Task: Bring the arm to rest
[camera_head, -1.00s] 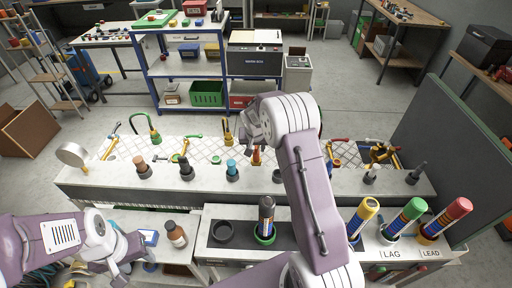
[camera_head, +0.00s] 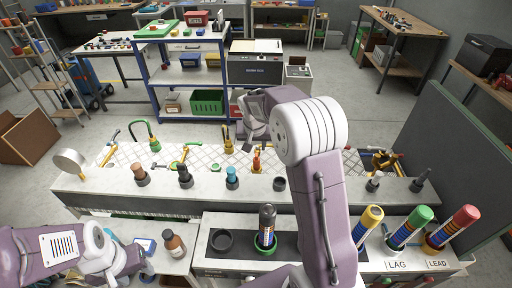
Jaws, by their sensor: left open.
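My right arm (camera_head: 330,195) rises from the bottom edge across the middle-right of the head view. It bends at a white joint, and its right gripper (camera_head: 250,112) points away from me above the bench. The joint hides part of that gripper, and I cannot tell how far its jaws are apart. No object shows in it. My left gripper (camera_head: 130,268) is low at the left, beside the small side table, open, with nothing seen between its fingers.
A brown bottle (camera_head: 174,244) stands near my left gripper. A dark-topped cylinder (camera_head: 267,228) stands in a green ring. Yellow (camera_head: 367,224), green (camera_head: 408,228) and red (camera_head: 452,228) cylinders lean at the right. A raised ledge (camera_head: 210,187) holds several small pegs.

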